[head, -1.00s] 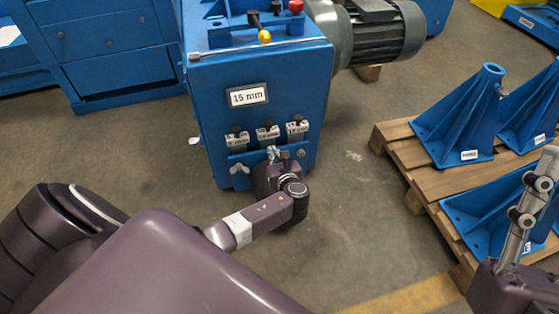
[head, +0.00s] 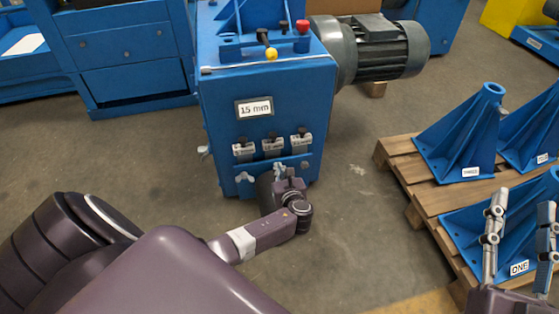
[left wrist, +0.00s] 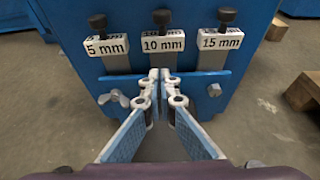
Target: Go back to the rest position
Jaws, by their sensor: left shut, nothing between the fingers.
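My left gripper (head: 281,172) is at the front of the blue machine (head: 225,135), just below its row of three labelled gauge blocks. In the left wrist view its fingertips (left wrist: 160,76) meet with nothing between them, below the 10 mm block (left wrist: 162,42). The 5 mm block (left wrist: 106,46) and the 15 mm block (left wrist: 220,39) hang on either side. All three sit in the machine's rack. My right gripper (head: 520,228) is at the lower right of the head view, its two fingers wide apart and empty, in front of the pallet.
A wooden pallet (head: 398,165) with blue brackets (head: 462,137) stands to the right. A grey motor (head: 385,52) juts from the machine's right side. A "15 mm" sign (head: 254,108) is on its front. Bare floor (head: 350,225) lies between machine and pallet.

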